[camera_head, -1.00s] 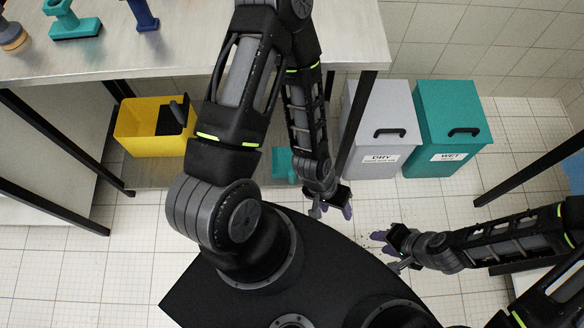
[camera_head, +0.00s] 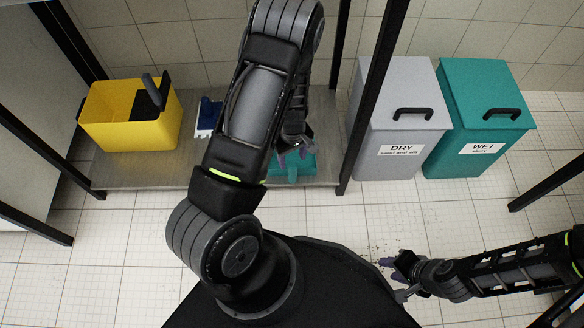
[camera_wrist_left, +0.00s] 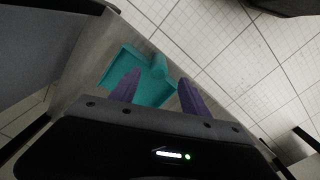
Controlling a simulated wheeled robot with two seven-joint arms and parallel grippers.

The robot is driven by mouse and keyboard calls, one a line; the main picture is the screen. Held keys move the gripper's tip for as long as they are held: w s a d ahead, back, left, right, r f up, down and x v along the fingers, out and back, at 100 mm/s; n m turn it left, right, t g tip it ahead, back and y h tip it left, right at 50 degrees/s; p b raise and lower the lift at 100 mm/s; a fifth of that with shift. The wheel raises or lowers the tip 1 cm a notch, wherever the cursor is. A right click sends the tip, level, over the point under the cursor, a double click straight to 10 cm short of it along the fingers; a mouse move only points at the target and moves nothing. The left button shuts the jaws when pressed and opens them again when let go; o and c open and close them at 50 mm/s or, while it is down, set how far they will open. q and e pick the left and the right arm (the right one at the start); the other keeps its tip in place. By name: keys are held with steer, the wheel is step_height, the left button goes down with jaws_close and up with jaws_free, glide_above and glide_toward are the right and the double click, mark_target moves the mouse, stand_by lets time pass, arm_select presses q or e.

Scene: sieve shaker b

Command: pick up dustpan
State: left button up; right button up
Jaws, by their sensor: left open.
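The teal dustpan (camera_head: 298,167) lies on the low shelf in the head view, partly covered by my left arm and gripper. In the left wrist view the dustpan (camera_wrist_left: 137,88) shows ahead, with part of it between the two purple fingers. My left gripper (camera_head: 292,156) is open and reaches down over the dustpan, with nothing held. The left gripper (camera_wrist_left: 160,90) has its fingers spread apart in the wrist view; I cannot tell whether they touch the dustpan. My right gripper (camera_head: 388,265) is low over the floor at the right, and its finger gap is unclear.
A yellow bin (camera_head: 128,132) and a blue brush with white bristles (camera_head: 207,120) are on the shelf (camera_head: 140,177) to the left. A black table leg (camera_head: 370,95) stands right of the dustpan. Grey DRY (camera_head: 393,155) and teal WET bins (camera_head: 482,150) stand further right. Dark specks (camera_head: 376,250) lie on the floor.

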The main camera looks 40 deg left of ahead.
mark_target(292, 164)
arm_select(q)
steer(key=shift+f+b, duration=0.55)
steer(key=shift+f, duration=0.7)
step_height(292, 164, down, 5)
steer(key=b, duration=0.2)
steer(key=shift+w+a+f+b, duration=0.1)
steer(key=shift+w+f+b, duration=0.05)
steer(key=shift+b, duration=0.25)
jaws_close()
stand_by(1.1)
